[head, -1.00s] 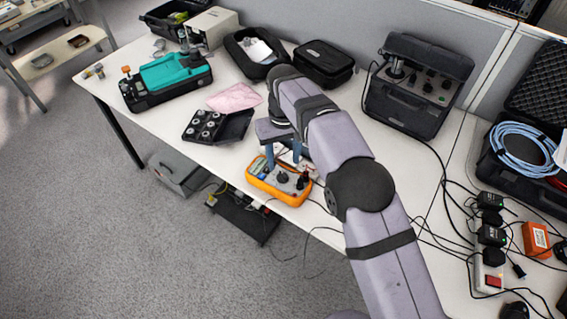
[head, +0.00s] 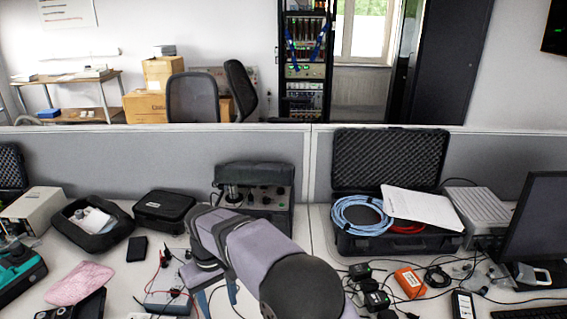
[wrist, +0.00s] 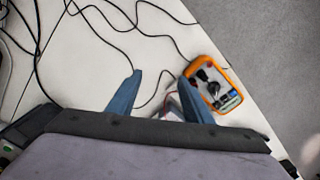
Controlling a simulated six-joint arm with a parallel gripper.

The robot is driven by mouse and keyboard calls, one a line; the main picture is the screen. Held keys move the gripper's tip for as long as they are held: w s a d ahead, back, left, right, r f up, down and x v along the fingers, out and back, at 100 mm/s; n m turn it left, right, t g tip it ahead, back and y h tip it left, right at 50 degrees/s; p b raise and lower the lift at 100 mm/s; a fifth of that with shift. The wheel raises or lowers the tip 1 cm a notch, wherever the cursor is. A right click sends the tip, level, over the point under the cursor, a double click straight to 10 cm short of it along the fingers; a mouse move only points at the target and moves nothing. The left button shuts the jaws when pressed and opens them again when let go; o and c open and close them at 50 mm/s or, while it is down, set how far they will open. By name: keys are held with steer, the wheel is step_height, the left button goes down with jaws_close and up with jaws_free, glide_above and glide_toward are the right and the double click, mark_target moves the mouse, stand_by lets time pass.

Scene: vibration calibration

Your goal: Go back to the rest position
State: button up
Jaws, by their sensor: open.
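My gripper shows in the wrist view (wrist: 160,92) with its two blue fingers spread apart and nothing between the tips. It hangs above the white table (wrist: 75,75). An orange-framed handheld meter with dark knobs (wrist: 234,80) lies to the right of the right finger, which overlaps its near edge in the picture; I cannot tell the height between them. In the head view my lilac arm reaches up from the bottom middle, and the blue fingers (head: 205,302) show only partly beneath it. The orange-framed meter is not visible in the head view now.
A grey box with red and black leads (head: 168,303) is left of the arm. A black-cased instrument (head: 265,205) stands behind it, against the partition (head: 100,155). An open case with blue cable (head: 352,243), power adapters and an orange box (head: 410,283) lie right. Loose cables (wrist: 95,22) cross the table.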

steer(key=s+d+r+m+p, duration=0.1)
steer(key=s+d+m, duration=0.15)
steer(key=d, duration=0.75)
steer(key=s+d+r+m, duration=0.2)
steer(key=s+d, duration=0.1)
steer(key=d, duration=0.8)
steer(key=s+d+f+m+p, duration=0.1)
steer(key=s+d+f+m, duration=0.1)
steer(key=s+d, duration=0.8)
steer(key=s+m, duration=0.1)
steer(key=s, duration=0.1)
steer(key=shift+s+f, duration=0.3)
steer(key=shift+s, duration=0.05)
